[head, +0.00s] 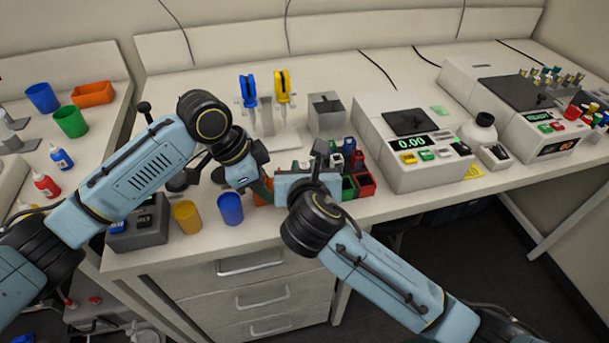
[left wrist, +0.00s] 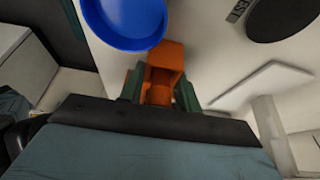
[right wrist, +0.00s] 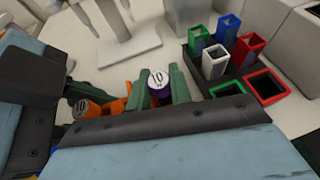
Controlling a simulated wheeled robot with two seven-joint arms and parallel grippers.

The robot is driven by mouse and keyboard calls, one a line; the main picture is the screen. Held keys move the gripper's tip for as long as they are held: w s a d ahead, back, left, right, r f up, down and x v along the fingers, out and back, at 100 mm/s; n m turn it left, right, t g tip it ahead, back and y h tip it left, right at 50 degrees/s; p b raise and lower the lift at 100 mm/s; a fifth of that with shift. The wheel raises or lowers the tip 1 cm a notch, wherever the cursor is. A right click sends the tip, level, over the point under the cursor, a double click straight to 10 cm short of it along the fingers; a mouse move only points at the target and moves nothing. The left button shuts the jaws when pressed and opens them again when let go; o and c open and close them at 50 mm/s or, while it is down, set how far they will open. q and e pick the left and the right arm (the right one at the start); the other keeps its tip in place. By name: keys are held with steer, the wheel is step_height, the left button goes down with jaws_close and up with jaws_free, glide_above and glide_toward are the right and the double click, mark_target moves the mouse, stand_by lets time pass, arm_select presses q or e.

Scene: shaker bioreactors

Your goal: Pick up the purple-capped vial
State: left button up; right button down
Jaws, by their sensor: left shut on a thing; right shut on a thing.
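The purple-capped vial (right wrist: 160,92), its white top marked 10, stands between the green fingers of my right gripper (right wrist: 160,82), which is shut on it. An orange, box-like holder (left wrist: 165,56) sits between the fingers of my left gripper (left wrist: 160,84), which is shut on it. In the right wrist view an orange-capped vial (right wrist: 88,109) is just left of the purple-capped one, beside orange parts. In the head view the two grippers meet closely near the table's front, and the vial is hidden there.
A rack of coloured square holders (right wrist: 236,88) stands just right of my right gripper. A blue cup (head: 230,208) and a yellow cup (head: 187,216) stand near the front edge. A pipette stand (head: 270,138) is behind the grippers. A balance (head: 412,150) is further right.

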mark_target(305, 165)
step_height(305, 165, up, 10)
steer(key=shift+r, duration=0.1)
stand_by(0.5)
arm_select(q)
steer(key=o, duration=1.1)
steer(key=shift+r, duration=0.1)
